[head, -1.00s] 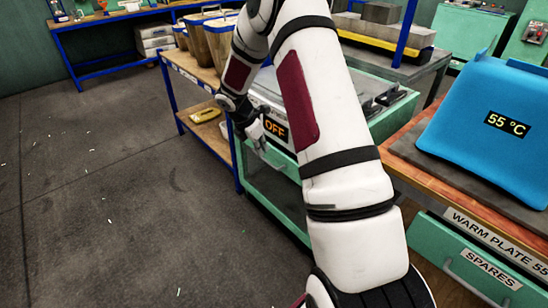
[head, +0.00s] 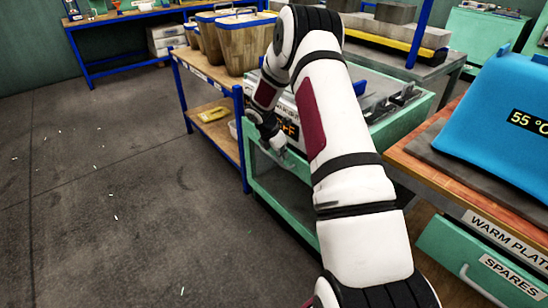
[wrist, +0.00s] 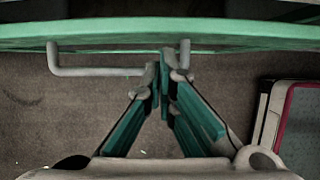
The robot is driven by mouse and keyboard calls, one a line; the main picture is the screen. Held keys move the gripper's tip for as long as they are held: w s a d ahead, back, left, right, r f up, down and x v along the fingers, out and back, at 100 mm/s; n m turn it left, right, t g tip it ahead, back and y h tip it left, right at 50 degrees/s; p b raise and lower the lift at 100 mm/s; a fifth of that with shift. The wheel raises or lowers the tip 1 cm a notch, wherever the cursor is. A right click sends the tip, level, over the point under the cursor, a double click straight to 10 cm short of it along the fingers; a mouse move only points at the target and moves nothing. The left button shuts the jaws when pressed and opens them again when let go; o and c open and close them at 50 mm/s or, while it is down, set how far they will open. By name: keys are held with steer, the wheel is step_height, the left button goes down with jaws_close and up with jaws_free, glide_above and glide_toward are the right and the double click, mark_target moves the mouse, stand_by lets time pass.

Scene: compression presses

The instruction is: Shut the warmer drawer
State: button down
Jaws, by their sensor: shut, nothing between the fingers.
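A green drawer front (wrist: 100,36) with a grey bar handle (wrist: 95,71) runs across the top of the wrist view. My gripper (wrist: 165,72) is shut and empty, its fingertips beside the right end of the handle. I cannot tell whether they touch it. In the head view my gripper (head: 279,150) is low in front of the green cabinet (head: 285,212), under a white unit whose OFF display (head: 290,130) is partly hidden by my arm. My arm also hides much of the cabinet front, so how far the drawer is open is unclear there.
A green SPARES drawer (head: 470,255) and a wooden bench with a blue 55 °C unit (head: 490,115) stand at right. A blue-framed shelf (head: 212,125) with wooden buckets stands left of the cabinet.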

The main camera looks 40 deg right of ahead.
steer(key=shift+d, duration=0.5)
